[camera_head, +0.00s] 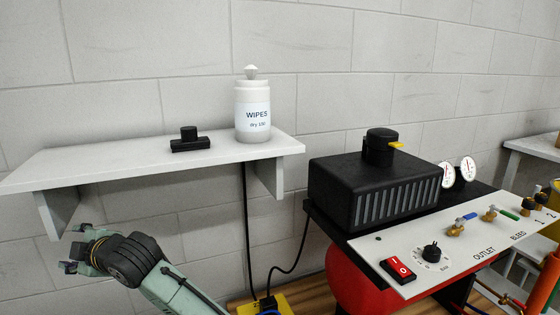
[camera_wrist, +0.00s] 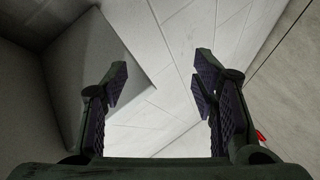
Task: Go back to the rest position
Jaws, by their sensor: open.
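My gripper (camera_wrist: 158,88) is open and empty in the wrist view, its two dark padded fingers spread apart with a pale tiled surface beyond them. In the head view my gripper (camera_head: 72,252) is at the lower left, below the white wall shelf (camera_head: 80,164) and close to its left bracket. My green and black arm reaches to it from the bottom edge. The fingertips are small in the head view, and I cannot tell there whether they touch the bracket.
A wipes bottle (camera_head: 253,108) and a small black object (camera_head: 190,142) stand on the shelf. At right is a black compressor housing (camera_head: 365,190) above a red tank (camera_head: 372,285), with a white control panel (camera_head: 460,245). A black cable hangs beneath the shelf to a yellow box (camera_head: 262,306).

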